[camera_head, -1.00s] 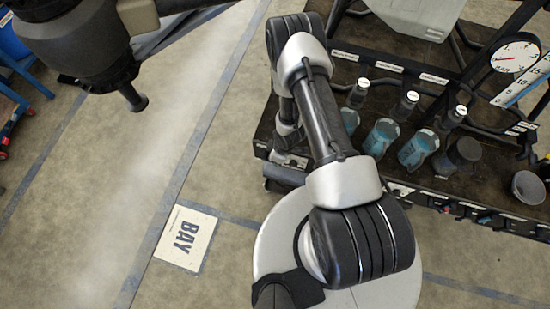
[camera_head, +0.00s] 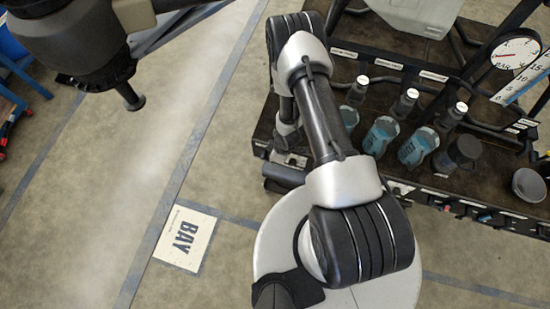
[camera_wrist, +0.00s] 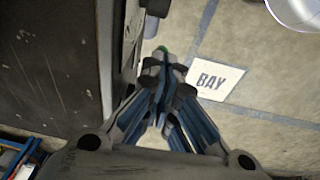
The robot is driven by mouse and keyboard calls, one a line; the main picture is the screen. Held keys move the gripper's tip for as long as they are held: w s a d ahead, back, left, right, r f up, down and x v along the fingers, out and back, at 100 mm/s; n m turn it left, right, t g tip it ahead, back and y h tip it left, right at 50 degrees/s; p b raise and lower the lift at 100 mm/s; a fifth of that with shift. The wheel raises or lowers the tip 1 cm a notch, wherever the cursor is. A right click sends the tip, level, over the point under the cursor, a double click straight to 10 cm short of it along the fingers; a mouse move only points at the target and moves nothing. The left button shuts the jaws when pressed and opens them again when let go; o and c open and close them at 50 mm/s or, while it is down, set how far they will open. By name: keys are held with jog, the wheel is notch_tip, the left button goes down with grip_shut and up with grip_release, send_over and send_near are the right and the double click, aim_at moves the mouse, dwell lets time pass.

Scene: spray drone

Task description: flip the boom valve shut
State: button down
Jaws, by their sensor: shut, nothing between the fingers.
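My gripper (camera_wrist: 163,82) is shut and empty in the wrist view, its blue-and-black fingers drawn together. Just beyond the fingertips is a small green spot (camera_wrist: 162,49); it may be part of the boom valve, but it is too small and covered to tell. I cannot make out the valve's handle or its position. Contact between fingers and the green part cannot be judged. In the head view a large black part with a stub pointing down (camera_head: 75,52), apparently of the drone, fills the upper left. My gripper is not clear there, being masked by my arm.
A dark cart (camera_head: 400,178) at the right carries several bottles and a gauge (camera_head: 515,53). A dark panel (camera_wrist: 50,70) stands close left of my gripper. A BAY sign (camera_head: 185,239) lies on open floor, also in the wrist view (camera_wrist: 214,80). Blue racks stand far left.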

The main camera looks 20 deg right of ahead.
jog(key=shift+d+f+b, duration=0.1)
jog(key=shift+f+b, duration=0.2)
jog(key=shift+f, duration=0.05)
jog(key=shift+s+d+f+b, duration=0.15)
jog(key=shift+s+f+b, duration=0.05)
jog(key=shift+f+b, duration=1.45)
jog(key=shift+b, duration=0.05)
jog(key=shift+w+f+b, duration=0.1)
jog(key=shift+f+b, duration=0.35)
jog(key=shift+f, duration=0.05)
jog(key=shift+r, duration=0.15)
notch_tip(320, 180, up, 12)
jog(key=s+d, duration=0.1)
jog(key=shift+s+f, duration=0.2)
jog(key=shift+s, duration=0.1)
jog(key=shift+d, duration=0.1)
dwell(0.4)
